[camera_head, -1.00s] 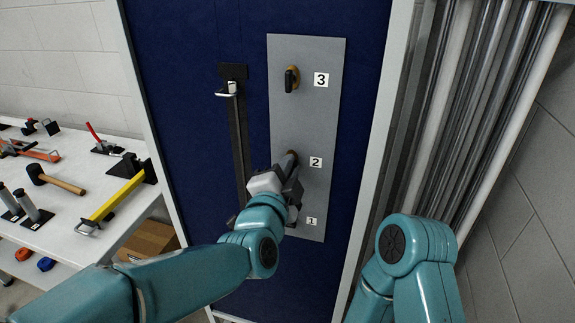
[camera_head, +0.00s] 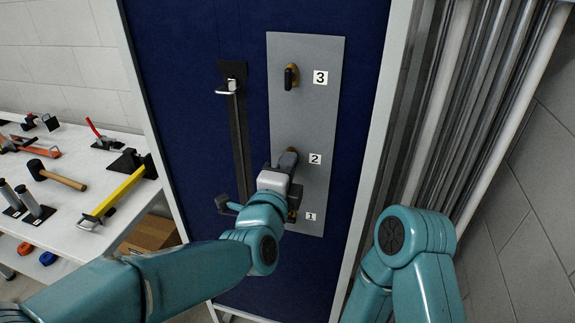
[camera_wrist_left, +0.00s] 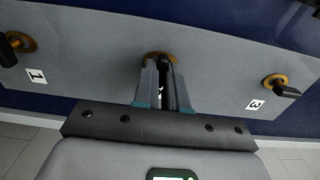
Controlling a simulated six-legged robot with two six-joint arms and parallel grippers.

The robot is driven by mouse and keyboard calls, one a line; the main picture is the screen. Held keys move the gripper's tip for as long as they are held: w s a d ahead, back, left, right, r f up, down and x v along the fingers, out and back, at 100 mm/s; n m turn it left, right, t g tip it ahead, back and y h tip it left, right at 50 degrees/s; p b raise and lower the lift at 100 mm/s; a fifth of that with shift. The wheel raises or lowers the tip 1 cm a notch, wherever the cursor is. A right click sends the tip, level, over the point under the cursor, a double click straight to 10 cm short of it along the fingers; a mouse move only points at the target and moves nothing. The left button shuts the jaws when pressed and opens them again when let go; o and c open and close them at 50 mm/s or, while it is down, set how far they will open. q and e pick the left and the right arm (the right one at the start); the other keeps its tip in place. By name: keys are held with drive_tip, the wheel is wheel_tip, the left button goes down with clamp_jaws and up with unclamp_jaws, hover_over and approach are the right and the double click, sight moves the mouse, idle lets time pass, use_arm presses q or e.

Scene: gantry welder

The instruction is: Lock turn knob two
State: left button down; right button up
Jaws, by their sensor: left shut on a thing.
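Turn knob two (camera_head: 291,153) sits on the grey panel (camera_head: 305,55) beside the label 2. My left gripper (camera_head: 287,163) is at it and hides most of it. In the left wrist view, the gripper (camera_wrist_left: 162,88) is shut on the black handle of knob two, and the knob's orange base (camera_wrist_left: 160,56) shows just beyond the fingertips. Knob three (camera_head: 291,77) is above, its black handle pointing roughly up and down; it also shows in the left wrist view (camera_wrist_left: 280,86). Knob one (camera_head: 292,215) is below, partly hidden by my wrist. My right gripper is not in view.
A vertical black bar with a metal latch (camera_head: 231,88) runs left of the panel. A white table (camera_head: 90,178) with hammers and other tools stands at the left, a cardboard box (camera_head: 150,234) beneath it. Grey pipes (camera_head: 470,100) stand at the right.

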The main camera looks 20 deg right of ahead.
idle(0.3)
use_arm(q)
drive_tip(key=c, duration=1.2)
unclamp_jaws()
drive_tip(key=shift+s, duration=0.1)
drive_tip(key=shift+a, duration=0.1)
drive_tip(key=b+v, duration=0.3)
drive_tip(key=v, duration=1.3)
drive_tip(key=shift+s, duration=0.1)
